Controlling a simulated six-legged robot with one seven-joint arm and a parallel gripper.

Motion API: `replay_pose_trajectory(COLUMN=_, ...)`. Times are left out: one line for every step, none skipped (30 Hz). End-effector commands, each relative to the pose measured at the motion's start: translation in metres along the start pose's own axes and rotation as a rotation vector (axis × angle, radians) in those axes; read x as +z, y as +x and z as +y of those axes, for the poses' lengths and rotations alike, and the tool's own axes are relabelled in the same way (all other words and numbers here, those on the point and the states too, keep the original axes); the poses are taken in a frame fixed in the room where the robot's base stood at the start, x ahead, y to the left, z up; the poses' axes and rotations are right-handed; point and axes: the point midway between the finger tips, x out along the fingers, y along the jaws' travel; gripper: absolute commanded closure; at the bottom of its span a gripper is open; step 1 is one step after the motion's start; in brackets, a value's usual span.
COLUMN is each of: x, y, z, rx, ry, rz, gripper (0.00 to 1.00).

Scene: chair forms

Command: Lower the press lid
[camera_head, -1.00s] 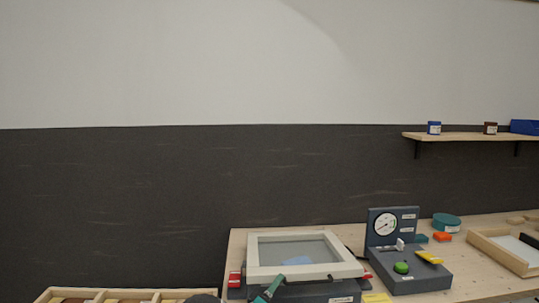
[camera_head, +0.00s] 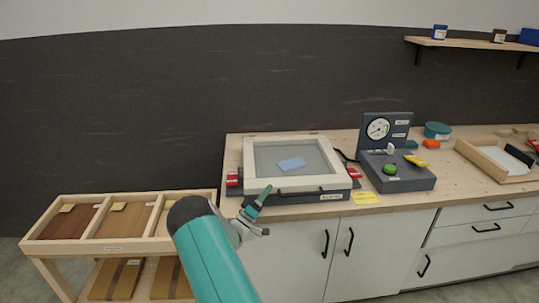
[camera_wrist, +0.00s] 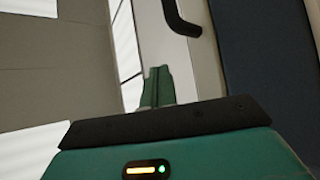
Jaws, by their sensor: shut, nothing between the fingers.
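The press (camera_head: 290,203) has a dark base and a lid (camera_head: 252,160) with a cream frame around a grey see-through panel. The lid lies nearly flat over the base; I cannot tell if a gap is left. A light blue piece (camera_head: 292,164) shows within the panel. My gripper (camera_head: 267,189) is at the lid's front left edge, its fingers closed together and empty. I cannot tell whether they touch the lid. In the wrist view the green fingers (camera_wrist: 156,75) are shut beside a cream strip with a black handle (camera_wrist: 181,18), seemingly the lid's front.
A dark gauge unit (camera_head: 400,178) with a green knob stands right of the press. A wooden rack (camera_head: 115,246) with boards stands at left. White cabinets (camera_head: 300,245) are below the bench. A shelf (camera_head: 470,43) hangs at upper right.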

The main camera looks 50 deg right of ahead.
Motion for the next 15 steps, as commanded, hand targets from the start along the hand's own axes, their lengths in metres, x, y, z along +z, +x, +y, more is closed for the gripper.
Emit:
replay_pose_trajectory(x=-0.001, y=-0.014, z=-0.001, rx=-0.004, ry=-0.002, rz=0.003, gripper=1.0)
replay_pose_trajectory(x=0.0, y=-0.021, z=-0.001, rx=-0.005, ry=-0.002, rz=0.003, gripper=1.0)
replay_pose_trajectory(x=-0.001, y=-0.03, z=-0.001, rx=-0.004, ry=-0.001, rz=0.003, gripper=1.0)
replay_pose_trajectory(x=-0.001, y=-0.036, z=-0.001, rx=-0.004, ry=0.0, rz=0.003, gripper=1.0)
replay_pose_trajectory(x=-0.001, y=-0.043, z=-0.001, rx=-0.003, ry=0.0, rz=0.003, gripper=1.0)
replay_pose_trajectory(x=-0.001, y=-0.052, z=-0.001, rx=-0.004, ry=-0.001, rz=0.003, gripper=1.0)
replay_pose_trajectory(x=0.0, y=-0.059, z=-0.001, rx=-0.004, ry=-0.001, rz=0.004, gripper=1.0)
replay_pose_trajectory(x=0.0, y=-0.065, z=-0.001, rx=-0.004, ry=-0.001, rz=0.003, gripper=1.0)
replay_pose_trajectory(x=-0.001, y=-0.073, z=-0.001, rx=-0.003, ry=-0.001, rz=0.003, gripper=1.0)
replay_pose_trajectory(x=0.0, y=-0.078, z=-0.001, rx=-0.002, ry=-0.002, rz=0.003, gripper=1.0)
replay_pose_trajectory(x=0.0, y=-0.083, z=-0.001, rx=-0.002, ry=-0.002, rz=0.002, gripper=1.0)
replay_pose_trajectory(x=0.0, y=-0.089, z=-0.001, rx=-0.002, ry=-0.002, rz=0.002, gripper=1.0)
replay_pose_trajectory(x=0.0, y=-0.093, z=-0.001, rx=-0.002, ry=-0.001, rz=0.002, gripper=1.0)
replay_pose_trajectory(x=0.0, y=-0.096, z=-0.001, rx=-0.002, ry=-0.001, rz=0.002, gripper=1.0)
replay_pose_trajectory(x=0.0, y=-0.099, z=-0.001, rx=-0.001, ry=-0.001, rz=0.001, gripper=1.0)
